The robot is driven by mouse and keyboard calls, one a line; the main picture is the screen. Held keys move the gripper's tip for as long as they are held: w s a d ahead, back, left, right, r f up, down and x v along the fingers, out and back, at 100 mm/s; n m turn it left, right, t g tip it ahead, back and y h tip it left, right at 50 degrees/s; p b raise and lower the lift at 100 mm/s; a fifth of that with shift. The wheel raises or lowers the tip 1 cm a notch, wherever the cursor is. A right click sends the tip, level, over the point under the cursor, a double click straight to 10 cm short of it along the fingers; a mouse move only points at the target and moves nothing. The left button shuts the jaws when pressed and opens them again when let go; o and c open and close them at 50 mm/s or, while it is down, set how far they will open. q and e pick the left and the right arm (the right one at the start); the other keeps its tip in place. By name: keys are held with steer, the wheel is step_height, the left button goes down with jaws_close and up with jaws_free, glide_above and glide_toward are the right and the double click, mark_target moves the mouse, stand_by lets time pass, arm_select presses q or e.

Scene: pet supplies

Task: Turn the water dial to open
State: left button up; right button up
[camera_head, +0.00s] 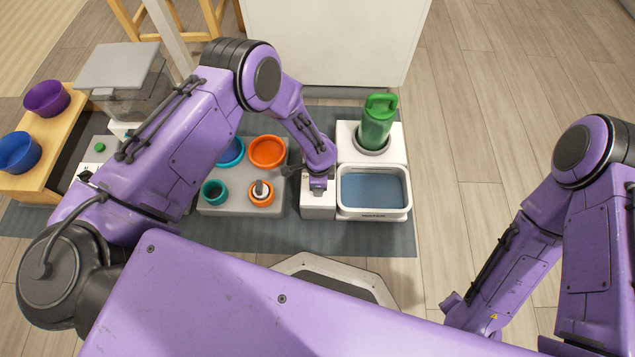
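The water station is a white unit (394,158) with a green bottle (377,122) upright at its back and a basin of blue water (374,188) at its front. A narrow white block (318,212) adjoins the basin on its left. My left gripper (318,184) points down right over this block. No water dial can be made out; the gripper and wrist cover the block's upper part. I cannot tell whether the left fingers are open or shut, or touching anything. My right arm hangs at the right, away from the station; its fingers cannot be made out.
Left of the block is a grey tray (240,208) with orange (267,151) and teal (214,192) bowls. Farther left are a wooden stand (38,150) with purple and blue bowls and a grey-lidded container (118,66). A white cabinet (325,40) stands behind. Floor at right is clear.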

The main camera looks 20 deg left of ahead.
arm_select(q)
steer(key=shift+d, duration=0.15)
stand_by(0.4)
steer(key=o, duration=1.1)
steer(key=shift+c, duration=0.2)
steer(key=shift+r, duration=0.1)
step_height(320, 180, up, 10)
steer(key=p, duration=0.4)
steer(key=shift+r+p, duration=0.15)
steer(key=shift+p, duration=0.2)
